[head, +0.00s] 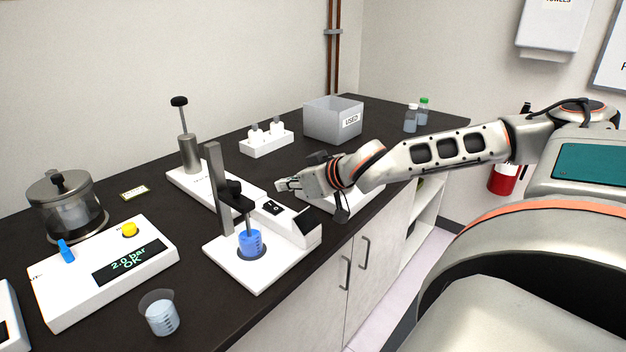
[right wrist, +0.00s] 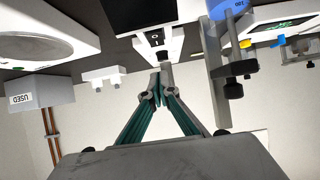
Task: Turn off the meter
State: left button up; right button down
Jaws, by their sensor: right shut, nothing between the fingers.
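The meter, a white unit (head: 259,267) with a dark upright stand and a sloped dark screen, stands in the middle of the counter. A black rocker switch (head: 272,208) is on its top; it also shows in the right wrist view (right wrist: 155,38). A beaker of blue liquid (head: 250,243) sits on its base under the stand arm. My right gripper (head: 283,186) is shut and empty, just behind and above the switch; its closed tips also show in the right wrist view (right wrist: 160,90). I cannot tell whether it touches the switch. My left gripper is out of view.
A white box (head: 103,271) reading "2.0 bar OK" with a yellow knob and a clear beaker (head: 160,312) are at front left. A glass vessel (head: 66,207), a plunger stand (head: 188,152), a grey "USED" bin (head: 333,121) and bottles (head: 411,119) stand farther back.

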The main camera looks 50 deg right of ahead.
jog(key=shift+p+v, duration=0.9)
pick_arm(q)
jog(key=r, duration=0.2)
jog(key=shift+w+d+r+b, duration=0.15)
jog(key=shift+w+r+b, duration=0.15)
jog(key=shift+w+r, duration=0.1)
pick_arm(e)
jog(key=s, duration=0.7)
jog(key=shift+d+r, duration=0.25)
jog(key=shift+r, duration=0.2)
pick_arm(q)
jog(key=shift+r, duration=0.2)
